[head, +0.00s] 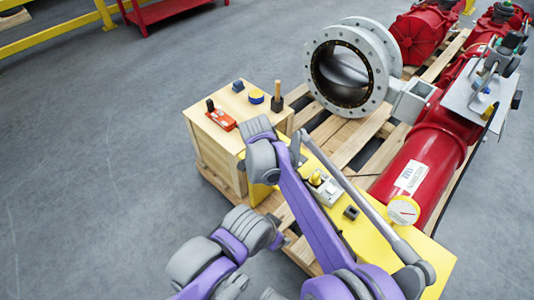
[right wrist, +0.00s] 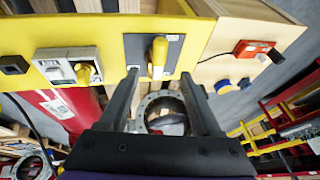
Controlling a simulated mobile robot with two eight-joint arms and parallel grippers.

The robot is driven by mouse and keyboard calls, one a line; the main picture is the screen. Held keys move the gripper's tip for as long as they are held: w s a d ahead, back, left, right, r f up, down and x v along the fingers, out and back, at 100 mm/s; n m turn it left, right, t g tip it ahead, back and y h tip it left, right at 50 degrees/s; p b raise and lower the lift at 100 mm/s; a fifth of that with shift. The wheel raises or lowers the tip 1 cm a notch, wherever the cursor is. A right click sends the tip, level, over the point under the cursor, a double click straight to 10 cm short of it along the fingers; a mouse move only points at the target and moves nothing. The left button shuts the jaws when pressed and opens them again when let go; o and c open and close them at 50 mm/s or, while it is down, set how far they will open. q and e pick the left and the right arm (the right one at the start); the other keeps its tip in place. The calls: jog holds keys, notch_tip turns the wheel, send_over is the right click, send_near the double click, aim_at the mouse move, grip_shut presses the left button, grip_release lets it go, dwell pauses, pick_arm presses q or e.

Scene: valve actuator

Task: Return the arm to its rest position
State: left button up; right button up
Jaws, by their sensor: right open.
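My right gripper (right wrist: 160,77) is open in the right wrist view, with nothing between its dark fingers. A yellow handle (right wrist: 158,56) on a dark plate stands just beyond the fingertips, in line with the gap; whether they touch it I cannot tell. The plate is on a yellow panel (right wrist: 205,30). In the head view my purple and grey arm (head: 310,210) reaches from the bottom right over the yellow panel (head: 425,262); its gripper is hidden there. Other purple and grey links of mine (head: 215,255) show at bottom centre-left. My left gripper is not in view.
A wooden box (head: 215,155) left of the panel carries a red device (head: 221,120) and small parts. A yellow knob (head: 316,179) stands on the panel. A flanged valve (head: 313,75) and a red cylinder (head: 425,160) sit behind. The floor (head: 90,170) at left is clear.

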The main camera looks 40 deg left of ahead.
dwell(0.4)
jog(key=d+r+h, duration=0.1)
jog(key=d+r, duration=0.2)
jog(key=d, duration=1.3)
jog(key=d+r, duration=0.3)
jog(key=d, duration=1.2)
jog(key=s+d+f+n+h, duration=0.1)
jog(key=s+d+f, duration=0.2)
jog(key=s+d, duration=0.7)
jog(key=s+d+f, duration=0.2)
jog(key=s+d, duration=0.6)
jog(key=d, duration=0.4)
pick_arm(q)
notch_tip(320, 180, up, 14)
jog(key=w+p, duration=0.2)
jog(key=p, duration=1)
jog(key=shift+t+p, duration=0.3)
jog(key=shift+p, duration=0.05)
pick_arm(e)
notch_tip(320, 180, up, 13)
jog(key=w, duration=0.1)
jog(key=shift+d+r+t, duration=0.15)
jog(key=shift+t, duration=0.15)
